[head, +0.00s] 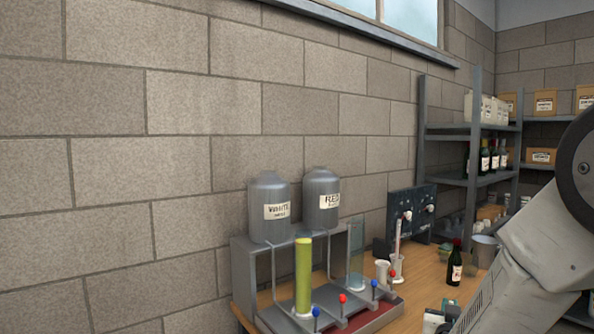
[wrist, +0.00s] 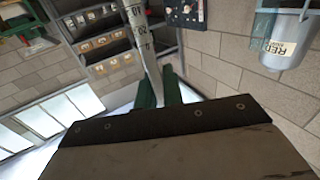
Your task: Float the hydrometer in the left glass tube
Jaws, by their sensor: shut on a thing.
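My gripper (wrist: 160,92) shows in the wrist view with its dark green fingers shut on the hydrometer (wrist: 141,35). It is a pale, slim rod with dark scale marks and figures, and it reaches away from the fingers to the frame's top edge. In the head view the left glass tube (head: 303,275) stands upright on the grey rack, filled with yellow-green liquid. A clear glass tube (head: 355,248) stands to its right. My arm crosses the lower right of the head view; its gripper is out of that frame, and the hydrometer is apart from the tube.
Two grey tanks, labelled white (head: 270,210) and red (head: 321,200), stand above the rack (head: 256,285). Red and blue taps line its front. Right of it are white jars (head: 383,272), a thin upright white rod (head: 397,240), a dark bottle (head: 454,265) and shelves (head: 448,129).

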